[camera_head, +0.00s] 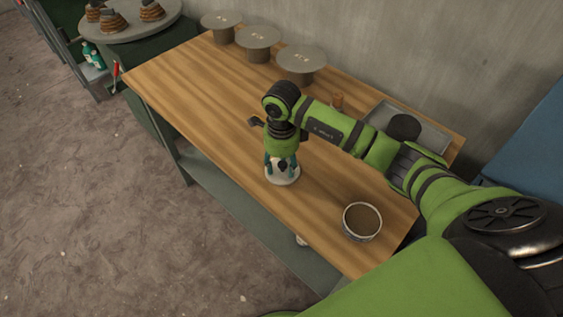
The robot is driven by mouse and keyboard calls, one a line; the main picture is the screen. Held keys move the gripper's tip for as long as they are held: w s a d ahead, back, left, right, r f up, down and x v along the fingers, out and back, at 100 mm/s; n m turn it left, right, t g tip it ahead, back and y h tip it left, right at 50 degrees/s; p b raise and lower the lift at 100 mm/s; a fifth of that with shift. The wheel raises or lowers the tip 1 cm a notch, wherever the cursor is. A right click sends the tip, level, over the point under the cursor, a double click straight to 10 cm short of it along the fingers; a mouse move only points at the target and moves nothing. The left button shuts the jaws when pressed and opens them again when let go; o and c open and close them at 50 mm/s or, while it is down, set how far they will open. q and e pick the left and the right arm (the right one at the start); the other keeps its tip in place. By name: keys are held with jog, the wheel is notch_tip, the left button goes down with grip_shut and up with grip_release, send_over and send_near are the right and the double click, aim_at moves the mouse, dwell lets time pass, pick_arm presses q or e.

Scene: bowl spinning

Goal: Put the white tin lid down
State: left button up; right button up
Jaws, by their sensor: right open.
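The white tin lid (283,180) appears to lie flat on the wooden table (215,85), left of the middle of its front half. My right gripper (282,166) points down right over the lid, with its teal fingers spread open. The fingers and wrist cover the lid's centre, so I cannot tell whether a fingertip still touches it. An open round tin (362,221) with a pale rim and brown contents stands to the right, near the table's front edge, apart from the lid. My left gripper does not show.
Several grey round stands (302,66) line the table's back edge. A grey tray (430,137) with a dark round thing lies at the back right, partly behind my right arm. The table's left part is clear.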

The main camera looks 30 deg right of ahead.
aim_at(282, 164)
jog(key=shift+r, duration=0.4)
notch_tip(282, 164, up, 12)
jog(key=b, duration=0.2)
jog(key=shift+f, duration=0.2)
